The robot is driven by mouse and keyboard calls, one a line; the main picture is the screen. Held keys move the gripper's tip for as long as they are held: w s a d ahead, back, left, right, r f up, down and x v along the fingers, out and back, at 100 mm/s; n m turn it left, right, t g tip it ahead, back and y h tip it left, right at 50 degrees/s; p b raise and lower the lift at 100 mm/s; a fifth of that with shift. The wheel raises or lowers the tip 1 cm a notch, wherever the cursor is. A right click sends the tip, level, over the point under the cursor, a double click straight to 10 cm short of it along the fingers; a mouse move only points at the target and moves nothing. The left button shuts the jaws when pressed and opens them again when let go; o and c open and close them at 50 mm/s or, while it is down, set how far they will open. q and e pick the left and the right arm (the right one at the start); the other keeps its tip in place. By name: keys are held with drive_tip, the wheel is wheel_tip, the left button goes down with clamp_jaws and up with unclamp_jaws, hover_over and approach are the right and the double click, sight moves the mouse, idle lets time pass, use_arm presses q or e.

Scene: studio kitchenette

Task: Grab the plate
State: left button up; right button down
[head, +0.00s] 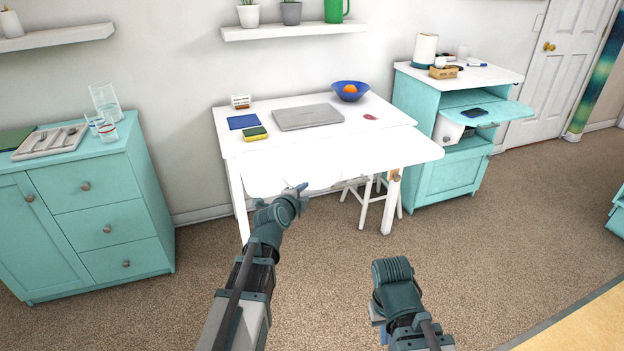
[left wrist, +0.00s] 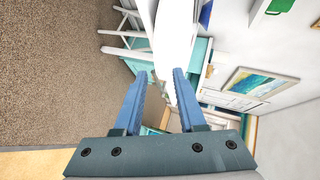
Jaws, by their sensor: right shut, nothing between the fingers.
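I cannot clearly make out a plate. White rounded shapes (head: 318,176) show at the front of the white table (head: 300,146), just beyond my left gripper; I cannot tell whether one is a plate or part of the table. My left gripper (head: 302,188) is in front of the table. In the left wrist view (left wrist: 161,74) its blue fingers are apart with nothing held, and a long white surface lies beyond them. My right gripper (head: 377,318) is low in front of the table, shut and empty, mostly hidden by its own wrist.
On the table are a laptop (head: 308,117), a blue bowl (head: 350,92) with an orange, a sponge (head: 255,134) and a blue pad (head: 243,122). A white stool (head: 368,205) stands underneath. Teal cabinets stand left (head: 95,205) and right (head: 445,170). Carpet in front is clear.

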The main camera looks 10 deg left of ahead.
use_arm(q)
drive_tip(key=b+x, duration=0.2)
drive_tip(key=x, duration=0.5)
drive_tip(key=shift+d+f+b, duration=0.3)
drive_tip(key=shift+d, duration=0.05)
drive_tip(key=shift+c, duration=0.2)
clamp_jaws()
idle(1.0)
